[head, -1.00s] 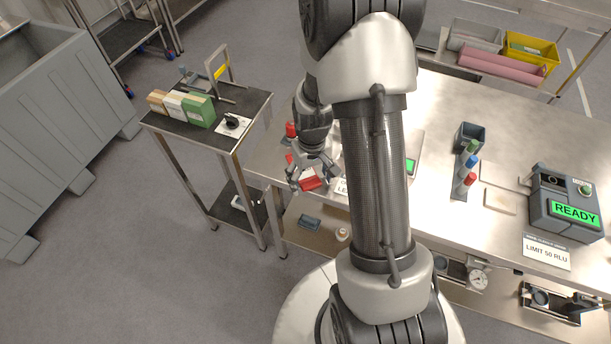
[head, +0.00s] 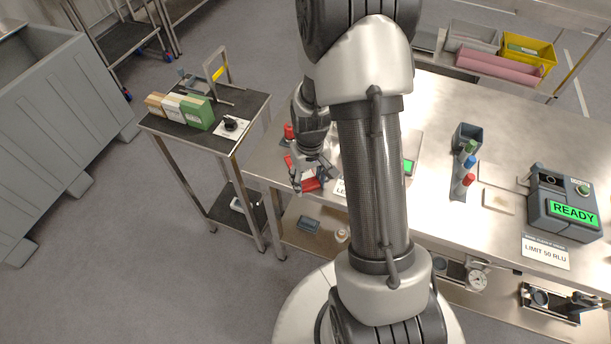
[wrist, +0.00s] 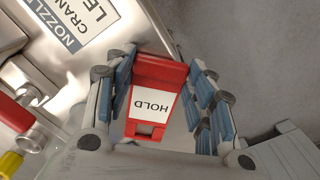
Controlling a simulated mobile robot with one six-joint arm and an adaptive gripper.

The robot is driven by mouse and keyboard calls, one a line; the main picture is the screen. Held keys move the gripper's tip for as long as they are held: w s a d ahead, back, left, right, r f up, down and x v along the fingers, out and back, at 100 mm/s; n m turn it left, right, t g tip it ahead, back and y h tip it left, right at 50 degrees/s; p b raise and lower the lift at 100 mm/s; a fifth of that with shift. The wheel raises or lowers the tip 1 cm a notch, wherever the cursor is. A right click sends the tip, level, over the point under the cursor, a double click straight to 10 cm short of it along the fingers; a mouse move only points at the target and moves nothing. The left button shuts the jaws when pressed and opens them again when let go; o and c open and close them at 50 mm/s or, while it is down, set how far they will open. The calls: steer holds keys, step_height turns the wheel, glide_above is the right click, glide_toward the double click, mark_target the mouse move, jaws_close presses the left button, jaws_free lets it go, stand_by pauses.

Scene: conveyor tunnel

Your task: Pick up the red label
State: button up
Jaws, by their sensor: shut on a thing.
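The red label (wrist: 160,72) carries a white panel reading HOLD and shows upside down in the wrist view. My gripper (wrist: 162,100) is shut on it, with the blue-padded fingers on its left and right sides. In the head view the red label (head: 311,185) shows at the fingers of my gripper (head: 312,178), by the left end of the steel table. Part of the label is hidden by the fingers there. I cannot tell from these views whether it touches the table.
The steel table (head: 440,200) holds a READY device (head: 565,205) and a rack of coloured-capped tubes (head: 462,180). A dark side cart (head: 225,145) with boxes (head: 195,112) stands left of my gripper. Open floor (head: 130,260) lies at the lower left.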

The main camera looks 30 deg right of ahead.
step_height(320, 180, up, 20)
steer(key=p, duration=0.5)
steer(key=o, duration=0.3)
steer(key=c, duration=0.9)
